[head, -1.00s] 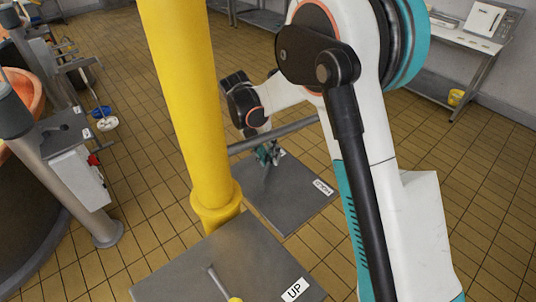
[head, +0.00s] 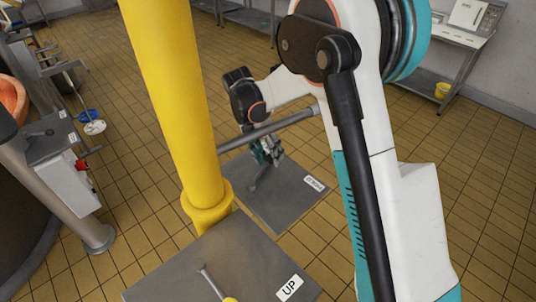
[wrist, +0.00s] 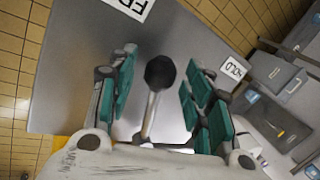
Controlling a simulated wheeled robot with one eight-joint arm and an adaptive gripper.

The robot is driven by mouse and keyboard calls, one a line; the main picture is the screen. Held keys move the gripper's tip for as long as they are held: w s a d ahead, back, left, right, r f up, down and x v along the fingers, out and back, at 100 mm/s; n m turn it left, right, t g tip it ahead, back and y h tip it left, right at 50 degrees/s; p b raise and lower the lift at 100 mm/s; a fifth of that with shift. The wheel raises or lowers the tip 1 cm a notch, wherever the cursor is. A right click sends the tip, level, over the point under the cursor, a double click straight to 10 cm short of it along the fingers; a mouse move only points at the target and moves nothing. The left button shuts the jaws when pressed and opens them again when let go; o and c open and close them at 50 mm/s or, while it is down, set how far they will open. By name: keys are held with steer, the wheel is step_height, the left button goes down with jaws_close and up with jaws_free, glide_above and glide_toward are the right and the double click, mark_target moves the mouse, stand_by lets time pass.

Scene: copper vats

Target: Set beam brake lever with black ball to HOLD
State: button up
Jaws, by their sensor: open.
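The beam brake lever with a black ball (wrist: 160,72) stands over a grey plate (wrist: 85,75) in the wrist view. Its pale rod (wrist: 149,115) runs up from the bottom of the picture to the ball. A HOLD label (wrist: 233,69) is on the plate at right, and a cut-off label starting FR (wrist: 128,5) is at the top. My gripper (wrist: 160,85) is open, with green-padded fingers on both sides of the ball, apparently not touching it. In the head view my gripper (head: 268,152) is low over the far plate (head: 285,205); the ball is not clear there.
A thick yellow column (head: 175,100) stands left of my arm. A nearer plate (head: 190,265) carries an UP label (head: 289,288) and another lever with a yellow end (head: 230,299). A grey post with a white box (head: 73,183) stands at left. Tiled floor is clear at right.

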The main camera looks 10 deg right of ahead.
steer(key=shift+r, duration=0.1)
steer(key=v, duration=1.1)
steer(key=shift+a+r, duration=0.15)
steer(key=shift+r, duration=0.25)
steer(key=shift+w, duration=0.15)
